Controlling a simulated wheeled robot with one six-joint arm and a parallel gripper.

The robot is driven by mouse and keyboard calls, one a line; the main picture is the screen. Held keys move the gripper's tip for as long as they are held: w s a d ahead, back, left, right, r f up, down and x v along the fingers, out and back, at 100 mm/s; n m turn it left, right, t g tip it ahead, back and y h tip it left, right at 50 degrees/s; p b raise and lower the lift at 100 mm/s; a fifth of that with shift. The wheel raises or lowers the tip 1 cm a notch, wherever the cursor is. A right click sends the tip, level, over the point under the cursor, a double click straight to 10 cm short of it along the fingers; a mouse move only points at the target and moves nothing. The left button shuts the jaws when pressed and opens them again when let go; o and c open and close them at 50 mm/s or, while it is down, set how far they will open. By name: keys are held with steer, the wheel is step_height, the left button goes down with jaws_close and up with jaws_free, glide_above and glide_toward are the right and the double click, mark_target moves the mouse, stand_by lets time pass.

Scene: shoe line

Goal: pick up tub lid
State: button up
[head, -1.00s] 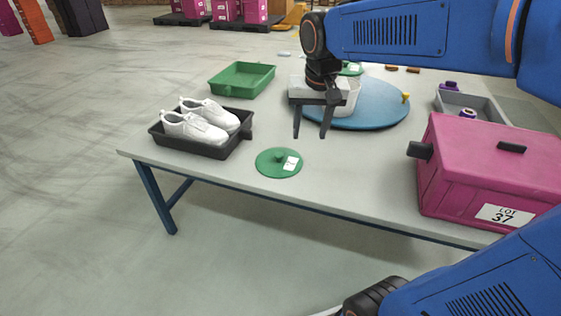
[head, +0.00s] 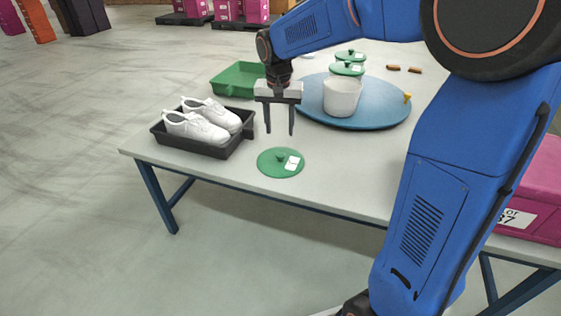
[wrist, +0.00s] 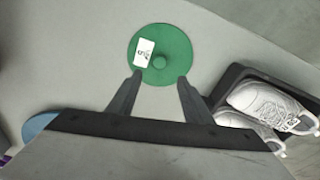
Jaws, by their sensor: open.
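The tub lid (head: 281,162) is a flat green disc with a small knob and a white label. It lies on the table near its front edge; it also shows in the wrist view (wrist: 160,55), just beyond my fingertips. My gripper (head: 280,133) is open and empty, pointing down above the table, close to the lid and apart from it. In the wrist view my gripper (wrist: 160,78) has its two fingers spread, with the knob roughly between their lines.
A black tray (head: 205,150) with white shoes (head: 197,125) stands left of the lid. A green tray (head: 235,80) is behind. A blue round board (head: 375,112) bears a white tub (head: 342,97) and green-lidded tubs (head: 347,69). A pink box (head: 530,190) stands right.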

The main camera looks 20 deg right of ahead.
mark_target(280, 154)
steer(key=f, duration=0.4)
steer(key=w+f, duration=0.1)
steer(key=f, duration=0.6)
steer(key=shift+w+d+f, duration=0.2)
steer(key=shift+d+f, duration=0.15)
steer(key=shift+f, duration=0.05)
steer(key=c, duration=1.1)
steer(key=shift+r, duration=0.1)
